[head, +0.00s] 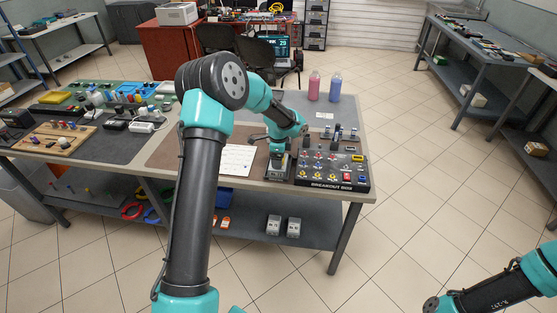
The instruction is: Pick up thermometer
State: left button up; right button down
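I cannot pick out a thermometer for certain in the head view; small items on the bench are too small to tell, and my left arm hides part of the bench. My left gripper (277,172) is low over the bench, between a white sheet and the breakout box, pointing down. Its fingers are too small and dark to show whether they are open or hold anything. My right arm shows only in part at the lower right corner, and its gripper is out of view.
The black breakout box (332,187) is just right of my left gripper. The white sheet (237,160) lies left of it. A pink bottle (314,88) and a blue bottle (335,89) stand behind. Tools and small parts crowd the bench's left side. Open floor lies right.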

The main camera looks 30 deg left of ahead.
dwell(0.4)
pick_arm(q)
jog(key=c, duration=1)
jog(key=shift+r, duration=0.1)
jog(key=shift+r, duration=0.4)
notch_tip(320, 180, up, 3)
jog(key=shift+f, duration=0.15)
jog(key=s+d, duration=0.2)
jog(key=s, duration=0.2)
jog(key=s+d+r, duration=0.1)
jog(key=s+d, duration=0.2)
jog(key=s, duration=0.2)
jog(key=s+d, duration=0.3)
jog(key=s, duration=0.1)
jog(key=shift+s+d+r, duration=0.2)
jog(key=shift+s, duration=0.1)
